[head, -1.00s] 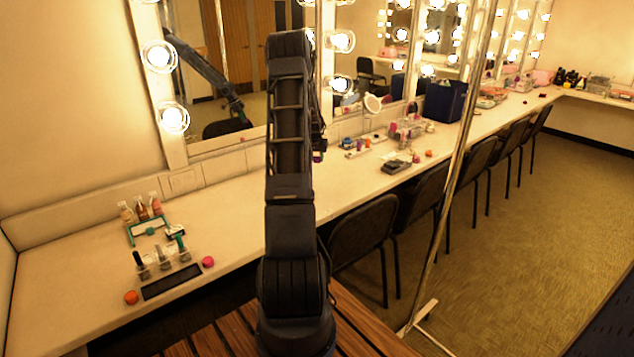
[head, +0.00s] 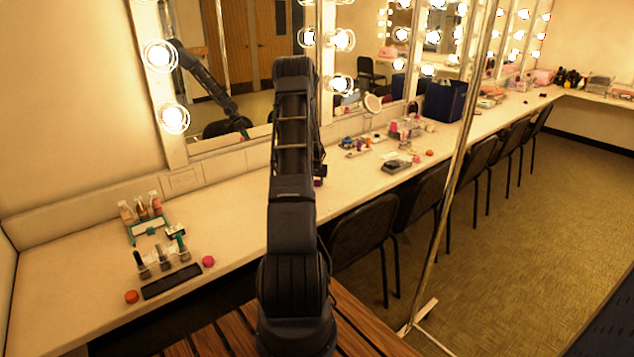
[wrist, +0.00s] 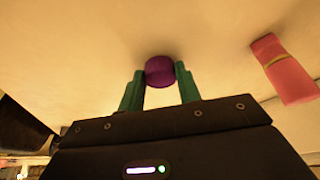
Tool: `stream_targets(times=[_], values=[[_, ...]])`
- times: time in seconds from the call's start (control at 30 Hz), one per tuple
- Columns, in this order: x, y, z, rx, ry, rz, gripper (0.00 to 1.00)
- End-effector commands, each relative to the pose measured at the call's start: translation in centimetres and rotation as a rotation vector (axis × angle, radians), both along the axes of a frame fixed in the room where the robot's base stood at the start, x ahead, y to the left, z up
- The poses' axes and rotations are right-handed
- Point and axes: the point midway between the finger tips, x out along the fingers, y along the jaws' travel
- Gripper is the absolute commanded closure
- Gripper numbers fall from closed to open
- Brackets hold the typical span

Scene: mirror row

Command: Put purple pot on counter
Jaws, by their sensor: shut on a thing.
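The purple pot (wrist: 160,71) is held between the green fingertips of my gripper (wrist: 159,76) in the wrist view. In the head view a small part of the purple pot (head: 318,182) shows just right of my arm, over the pale counter (head: 235,215). My arm hides most of the gripper there. The cream counter surface (wrist: 190,25) fills the wrist view's background behind the pot. I cannot tell whether the pot touches it.
A pink bottle-like thing (wrist: 285,70) lies to the right in the wrist view. On the left counter are a dark tray (head: 171,281), an orange pot (head: 131,297), a pink pot (head: 208,261) and several bottles. A metal pole (head: 455,180) and chairs (head: 362,230) stand right of my arm.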

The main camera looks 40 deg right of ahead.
Motion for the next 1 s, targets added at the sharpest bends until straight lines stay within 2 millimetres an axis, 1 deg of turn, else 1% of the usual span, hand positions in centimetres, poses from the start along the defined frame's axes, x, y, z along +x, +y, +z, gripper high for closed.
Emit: stream_targets(times=[0.37,0.4,0.47,0.5,0.77,0.87,1.0], values=[[0.0,0.0,-0.3,0.000,0.000,0.000,0.92],[0.0,0.0,-0.3,-0.001,-0.001,0.000,0.59],[0.0,0.0,-0.3,-0.001,-0.001,0.000,0.47],[0.0,0.0,-0.3,-0.001,-0.001,0.000,0.45],[0.0,0.0,-0.2,-0.001,-0.001,0.000,0.45],[0.0,0.0,0.3,-0.001,-0.002,0.000,0.45],[-0.3,0.5,1.7,-0.002,-0.003,0.000,0.45]])
